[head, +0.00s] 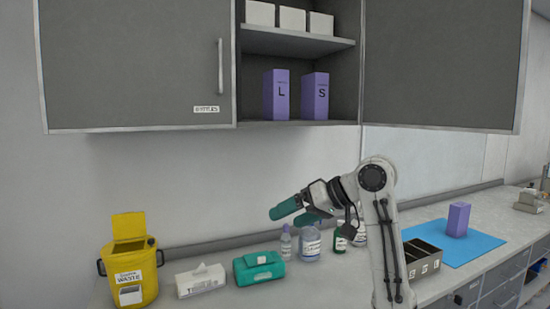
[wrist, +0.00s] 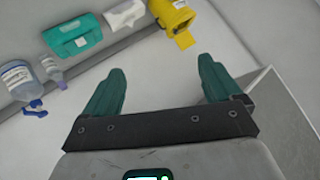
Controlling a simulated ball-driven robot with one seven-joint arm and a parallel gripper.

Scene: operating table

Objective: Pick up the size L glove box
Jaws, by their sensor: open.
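The size L glove box (head: 276,97) is purple with a black "L" and stands upright on the lower shelf of the open wall cabinet in the head view. A second purple box marked "S" (head: 315,97) stands just to its right. My gripper (head: 290,213) is below the cabinet, over the counter, pointing left with its green fingers apart and nothing between them. In the wrist view my gripper (wrist: 160,88) is open and empty, and neither purple box shows there.
White boxes (head: 292,19) sit on the upper shelf. Cabinet doors flank the opening. A yellow waste bin (head: 135,265), tissue box (head: 201,281), teal case (head: 258,268) and bottles (head: 311,245) stand on the counter. Another purple box (head: 458,219) stands on a blue mat (head: 425,237), beside a divided tray (head: 424,260).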

